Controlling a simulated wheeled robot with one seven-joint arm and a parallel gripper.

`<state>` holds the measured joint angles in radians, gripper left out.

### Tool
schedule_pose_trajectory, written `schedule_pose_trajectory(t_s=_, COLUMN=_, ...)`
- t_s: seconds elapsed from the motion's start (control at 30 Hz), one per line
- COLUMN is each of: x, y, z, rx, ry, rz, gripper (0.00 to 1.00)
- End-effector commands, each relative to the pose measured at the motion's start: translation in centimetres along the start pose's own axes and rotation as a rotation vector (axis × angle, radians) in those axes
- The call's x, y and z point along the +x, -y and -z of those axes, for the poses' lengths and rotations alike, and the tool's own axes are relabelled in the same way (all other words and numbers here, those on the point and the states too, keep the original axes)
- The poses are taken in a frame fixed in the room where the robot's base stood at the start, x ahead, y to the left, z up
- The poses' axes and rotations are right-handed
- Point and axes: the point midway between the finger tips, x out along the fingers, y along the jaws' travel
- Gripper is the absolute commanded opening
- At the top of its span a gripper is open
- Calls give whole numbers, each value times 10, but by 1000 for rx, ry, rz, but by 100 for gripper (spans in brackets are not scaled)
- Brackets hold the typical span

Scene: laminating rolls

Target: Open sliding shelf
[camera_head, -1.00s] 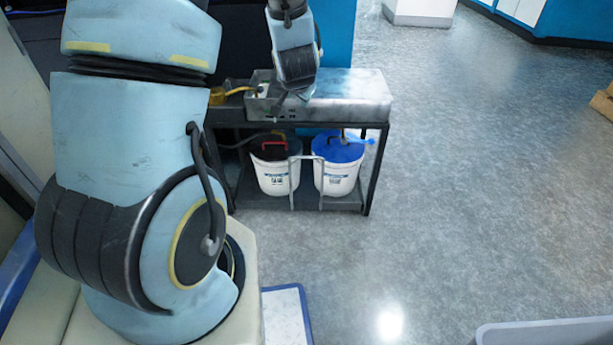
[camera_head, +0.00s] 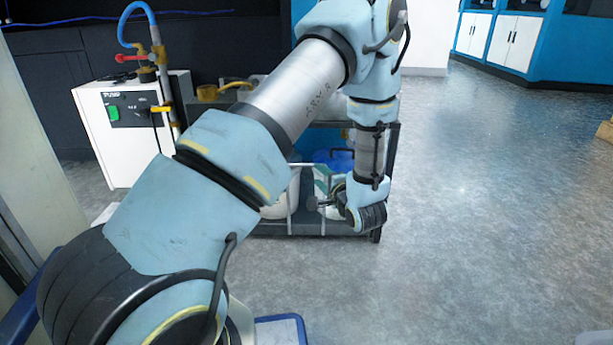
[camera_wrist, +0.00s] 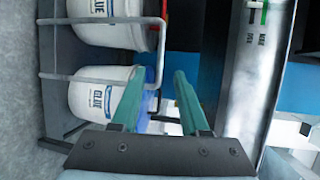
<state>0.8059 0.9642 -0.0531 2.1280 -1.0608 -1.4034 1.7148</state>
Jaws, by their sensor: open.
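The sliding shelf (camera_head: 305,229) is the low tray under a dark metal cart, bearing two white glue buckets. A grey hoop handle (camera_wrist: 163,48) rises from its front edge; it appears sideways in the wrist view. My gripper (camera_wrist: 159,75) is open, its two green fingers pointing at the hoop's top bar. That bar's near end shows between the fingertips; I cannot tell whether it touches them. In the head view my gripper (camera_head: 320,184) is in front of the shelf, partly hidden by my wrist. My arm covers much of the cart.
The glue buckets, one (camera_wrist: 103,94) and another (camera_wrist: 108,28), stand close behind the handle. A white box (camera_head: 128,135) with a green switch and a pipe with a blue hose stands left of the cart. The grey floor to the right is clear.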

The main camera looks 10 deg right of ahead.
Motion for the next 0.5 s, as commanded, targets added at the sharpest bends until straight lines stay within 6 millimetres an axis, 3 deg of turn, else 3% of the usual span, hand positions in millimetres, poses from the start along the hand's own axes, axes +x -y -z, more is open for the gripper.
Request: schedule_pose_trajectory(t_s=0.5, x=84, y=-2, z=-1, rx=-4, ry=3, rz=2, gripper=45)
